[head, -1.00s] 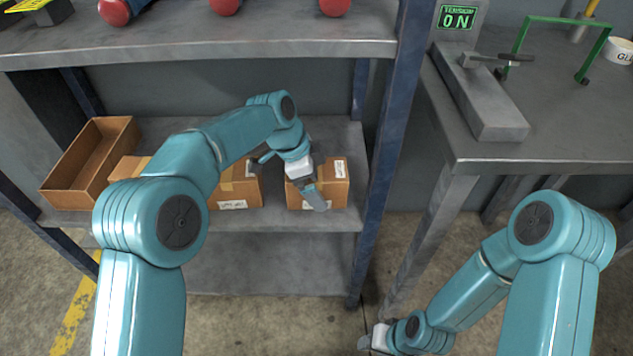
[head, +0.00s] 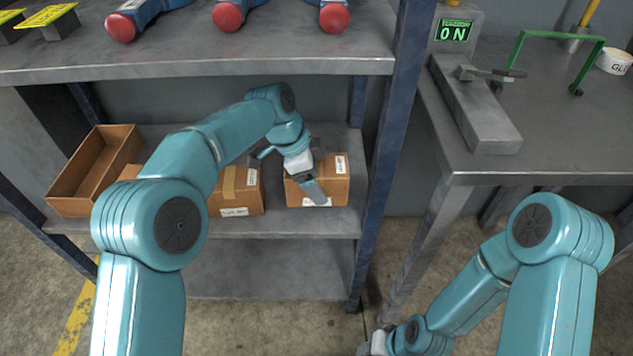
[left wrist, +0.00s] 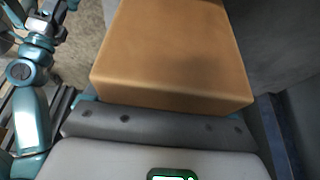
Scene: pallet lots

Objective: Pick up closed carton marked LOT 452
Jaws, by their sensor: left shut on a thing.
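A closed carton (head: 335,186) with white labels on its front and top stands at the right end of the middle shelf; its lot number is too small to read. My left gripper (head: 310,180) is at this carton and shut on it, one finger showing across its front. In the left wrist view the plain brown carton (left wrist: 175,50) fills the space just beyond the gripper's grey edge. A second closed carton (head: 240,190) with tape and a white label stands to the left, partly behind my left arm. My right gripper (head: 372,345) is low at the bottom edge, its jaws unclear.
An open empty carton (head: 75,205) stands at the shelf's left end, with another carton (head: 130,172) mostly hidden by my arm. The upper shelf (head: 200,65) overhangs closely. A blue rack post (head: 385,150) stands right of the carton. A grey bench (head: 540,165) is further right.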

